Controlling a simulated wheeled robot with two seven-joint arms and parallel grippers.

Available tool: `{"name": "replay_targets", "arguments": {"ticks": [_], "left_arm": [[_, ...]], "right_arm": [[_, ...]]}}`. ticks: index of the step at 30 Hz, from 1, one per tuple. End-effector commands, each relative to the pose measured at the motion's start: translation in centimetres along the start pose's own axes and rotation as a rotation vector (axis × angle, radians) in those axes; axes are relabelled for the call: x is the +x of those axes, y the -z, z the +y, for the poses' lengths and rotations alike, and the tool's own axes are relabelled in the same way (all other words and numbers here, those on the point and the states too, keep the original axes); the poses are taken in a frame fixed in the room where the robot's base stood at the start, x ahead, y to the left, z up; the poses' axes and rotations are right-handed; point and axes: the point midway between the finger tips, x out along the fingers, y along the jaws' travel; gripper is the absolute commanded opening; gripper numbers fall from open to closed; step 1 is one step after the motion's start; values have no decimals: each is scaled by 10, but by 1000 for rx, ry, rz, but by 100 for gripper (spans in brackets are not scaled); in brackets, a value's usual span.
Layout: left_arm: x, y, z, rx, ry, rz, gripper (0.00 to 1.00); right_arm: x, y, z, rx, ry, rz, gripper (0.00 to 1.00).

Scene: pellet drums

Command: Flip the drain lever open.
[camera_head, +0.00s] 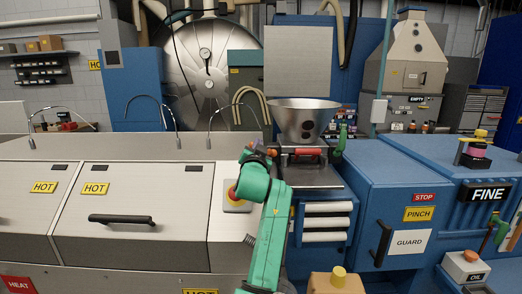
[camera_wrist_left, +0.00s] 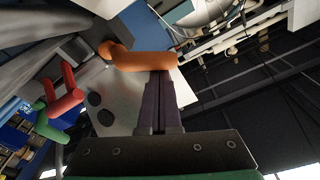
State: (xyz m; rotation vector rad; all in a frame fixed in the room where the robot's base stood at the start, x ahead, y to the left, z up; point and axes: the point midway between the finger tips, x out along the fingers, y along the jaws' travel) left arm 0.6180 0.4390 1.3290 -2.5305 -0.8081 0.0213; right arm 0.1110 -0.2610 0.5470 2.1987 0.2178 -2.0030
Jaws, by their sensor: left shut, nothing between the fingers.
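An orange lever-like handle (camera_wrist_left: 142,60) crosses the tips of my left gripper (camera_wrist_left: 160,78) in the left wrist view. The two dark fingers are together, with nothing between them, and their tips meet or overlap the bar; I cannot tell whether they touch. In the head view my left gripper (camera_head: 262,152) is at the end of the green arm, left of the steel hopper (camera_head: 305,118), with small orange parts beside it. The frames do not label which handle is the drain lever. My right gripper is out of view.
A red handle (camera_head: 308,151) lies below the hopper, and a green lever (camera_head: 341,138) stands at its right. Both also show in the left wrist view, red (camera_wrist_left: 66,92) and green (camera_wrist_left: 46,126).

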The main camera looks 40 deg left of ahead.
Motion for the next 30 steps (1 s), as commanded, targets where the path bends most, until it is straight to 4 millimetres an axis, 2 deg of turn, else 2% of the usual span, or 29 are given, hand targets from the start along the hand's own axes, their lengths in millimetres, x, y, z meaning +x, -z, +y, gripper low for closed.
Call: {"name": "replay_targets", "arguments": {"ticks": [1, 12, 18, 30], "left_arm": [[-1, -6, 3, -41, 5, 1, 0], [-3, -20, 0, -321, 43, 0, 0], [-3, -22, -2, -420, 58, 0, 0], [-3, -21, -2, -441, 61, 0, 0]], "right_arm": [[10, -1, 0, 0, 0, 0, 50], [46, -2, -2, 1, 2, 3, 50], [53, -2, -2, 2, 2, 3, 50], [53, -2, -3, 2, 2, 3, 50]]}}
